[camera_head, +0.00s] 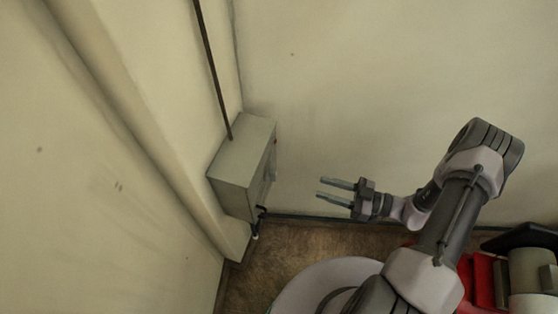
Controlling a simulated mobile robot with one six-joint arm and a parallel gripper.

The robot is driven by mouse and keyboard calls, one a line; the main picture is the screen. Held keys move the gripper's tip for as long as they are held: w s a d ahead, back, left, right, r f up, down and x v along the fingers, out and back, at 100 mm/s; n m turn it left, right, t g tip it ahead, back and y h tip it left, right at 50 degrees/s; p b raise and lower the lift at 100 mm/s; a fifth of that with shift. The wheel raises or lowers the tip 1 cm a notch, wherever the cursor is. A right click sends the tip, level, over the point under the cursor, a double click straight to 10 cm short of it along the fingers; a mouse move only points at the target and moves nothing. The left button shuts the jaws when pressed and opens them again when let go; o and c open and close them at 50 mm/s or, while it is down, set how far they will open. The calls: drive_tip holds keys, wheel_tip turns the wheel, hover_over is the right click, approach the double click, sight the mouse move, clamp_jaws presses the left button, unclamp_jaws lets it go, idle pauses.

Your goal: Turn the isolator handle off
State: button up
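A grey metal box (236,171) is fixed to the corner column at the left of the wall. Its front face is turned to the right and seen at a steep angle, so details there are hard to make out. A small dark lever-like part with a pale end (257,222) sticks out at the box's lower front; I cannot tell for sure that it is the isolator handle. My gripper (328,188) points left toward the box's front. Its two fingers are apart with nothing between them. A clear gap separates the fingertips from the box.
A dark conduit (213,70) runs up from the box's top. A wall (390,80) stands behind my arm, and a column (140,110) runs along the left. Brown floor (300,242) shows below the box, and my base fills the bottom right.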

sight(271, 175)
drive_tip(key=b+x, duration=0.2)
drive_tip(key=x, duration=1.2)
drive_tip(key=shift+f, duration=0.1)
drive_tip(key=shift+c, duration=0.4)
clamp_jaws()
